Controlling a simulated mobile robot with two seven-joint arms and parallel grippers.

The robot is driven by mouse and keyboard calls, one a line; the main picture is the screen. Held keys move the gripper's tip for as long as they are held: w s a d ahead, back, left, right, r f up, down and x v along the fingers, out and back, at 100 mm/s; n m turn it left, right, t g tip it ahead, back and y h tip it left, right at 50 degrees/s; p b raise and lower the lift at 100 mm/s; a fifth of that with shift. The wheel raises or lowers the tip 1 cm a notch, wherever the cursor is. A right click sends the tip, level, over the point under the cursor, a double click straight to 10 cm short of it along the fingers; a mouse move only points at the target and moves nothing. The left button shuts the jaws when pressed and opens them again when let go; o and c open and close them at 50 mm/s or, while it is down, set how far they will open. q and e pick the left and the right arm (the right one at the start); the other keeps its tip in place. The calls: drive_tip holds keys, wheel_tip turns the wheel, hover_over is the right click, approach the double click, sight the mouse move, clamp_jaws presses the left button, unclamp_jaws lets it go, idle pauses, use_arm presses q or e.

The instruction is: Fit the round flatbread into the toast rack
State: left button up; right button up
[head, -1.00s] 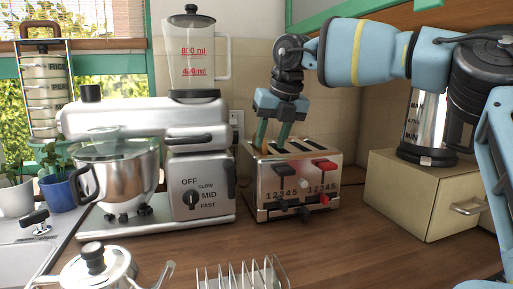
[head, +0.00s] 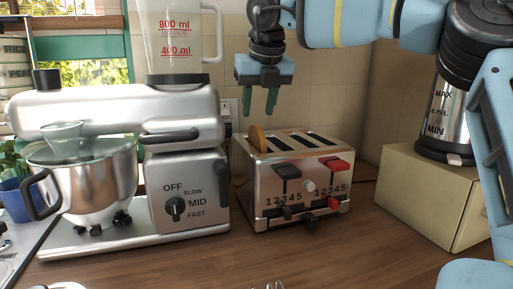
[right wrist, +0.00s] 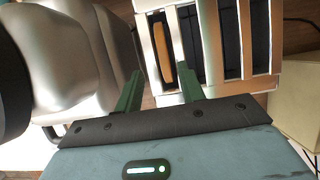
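The round flatbread (head: 257,138) stands on edge in the leftmost slot of the toaster (head: 292,180), its tan upper edge sticking out. In the right wrist view the flatbread (right wrist: 161,53) is a narrow tan strip in that slot. My right gripper (head: 260,106) hangs above the slot, fingers pointing down, apart and empty. In the right wrist view its green fingers (right wrist: 160,73) lie either side of the flatbread's line. Only wire tips of the toast rack (head: 270,286) show at the bottom edge. My left gripper is not in view.
A stand mixer (head: 130,150) with a steel bowl is close left of the toaster. A blender jug (head: 180,40) stands behind. A beige box (head: 430,190) bearing a steel kettle (head: 445,110) is on the right. The wooden counter (head: 330,255) before the toaster is clear.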

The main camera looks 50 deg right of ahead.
sight(257, 125)
drive_tip(key=shift+d+x, duration=0.15)
drive_tip(key=shift+x, duration=1.6)
drive_tip(key=shift+d+x, duration=0.2)
drive_tip(key=shift+x, duration=1.55)
drive_tip(key=shift+r, duration=0.15)
drive_tip(key=shift+c, duration=0.3)
clamp_jaws()
